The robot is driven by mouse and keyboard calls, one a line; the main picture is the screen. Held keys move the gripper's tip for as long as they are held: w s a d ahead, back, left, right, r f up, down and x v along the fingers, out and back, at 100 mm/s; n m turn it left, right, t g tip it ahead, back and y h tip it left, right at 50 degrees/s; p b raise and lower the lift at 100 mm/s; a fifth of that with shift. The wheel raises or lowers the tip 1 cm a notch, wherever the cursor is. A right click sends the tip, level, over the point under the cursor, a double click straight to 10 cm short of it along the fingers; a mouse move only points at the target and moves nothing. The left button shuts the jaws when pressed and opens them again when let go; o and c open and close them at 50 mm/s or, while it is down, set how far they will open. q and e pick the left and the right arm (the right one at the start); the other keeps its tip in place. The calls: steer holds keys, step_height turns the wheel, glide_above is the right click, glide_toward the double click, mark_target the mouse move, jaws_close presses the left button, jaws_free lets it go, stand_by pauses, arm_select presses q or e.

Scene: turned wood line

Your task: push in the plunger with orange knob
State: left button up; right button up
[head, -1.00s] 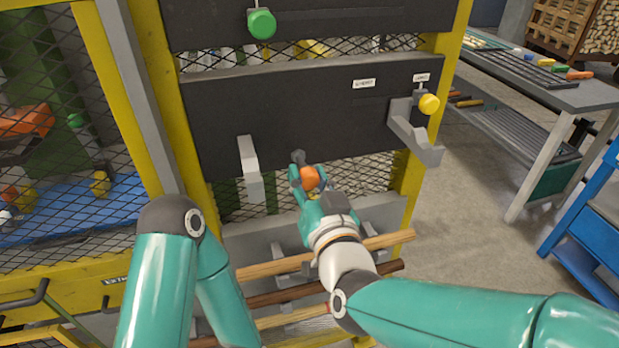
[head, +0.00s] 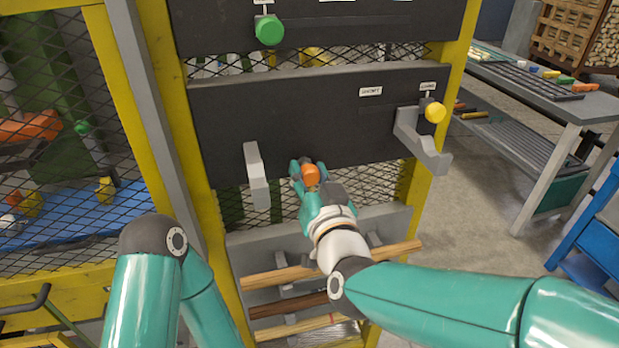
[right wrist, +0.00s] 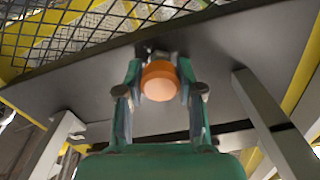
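The orange knob (head: 310,175) sits at the lower edge of the dark panel (head: 300,120), between two grey brackets. My right gripper (head: 308,172) reaches up to it from below, with a finger on each side. In the right wrist view the orange knob (right wrist: 159,82) lies between the two fingertips, which appear to touch its sides. Its round face points at the camera. Most of the plunger's shaft is hidden behind the knob and fingers. My left arm shows at the lower left, but its gripper is out of view.
Grey brackets stand left (head: 256,175) and right (head: 424,142) of the knob. A yellow knob (head: 435,112) is at the panel's right, and a green knob (head: 269,30) is on the panel above. Wooden rods (head: 330,263) lie below my right gripper. A workbench stands at the far right.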

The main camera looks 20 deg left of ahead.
steer(key=o, duration=0.4)
steer(key=shift+w+f, duration=0.1)
steer(key=shift+w, duration=0.15)
steer(key=shift+s, duration=0.15)
steer(key=shift+s, duration=0.1)
steer(key=v, duration=1.2)
